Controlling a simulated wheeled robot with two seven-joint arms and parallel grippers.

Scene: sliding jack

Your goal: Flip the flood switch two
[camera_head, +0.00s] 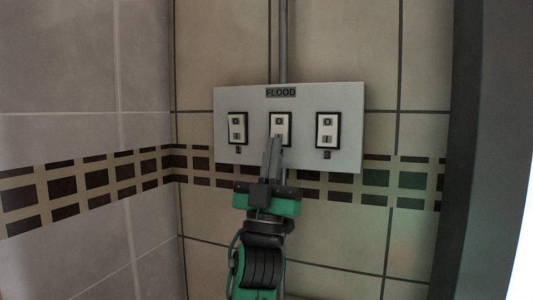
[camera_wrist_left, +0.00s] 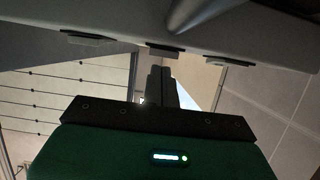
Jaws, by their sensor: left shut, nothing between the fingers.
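A white switch panel (camera_head: 290,98) labelled FLOOD is fixed to the tiled wall in the head view, with three rocker switches in a row. The middle switch (camera_head: 280,124) sits between the left switch (camera_head: 237,128) and the right switch (camera_head: 327,130). My left gripper (camera_head: 274,142) is shut and empty, its fingertips at the lower part of the middle switch and hiding the label below it. Whether they touch cannot be told. In the left wrist view the shut fingers (camera_wrist_left: 162,75) point at the middle switch (camera_wrist_left: 163,50) on the panel's face (camera_wrist_left: 240,42). My right gripper is out of view.
A grey conduit (camera_head: 283,40) runs up the wall from the panel's top. A tiled side wall (camera_head: 80,100) stands at the left, and a dark upright frame (camera_head: 475,150) at the right. The space in front of the panel's outer switches is clear.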

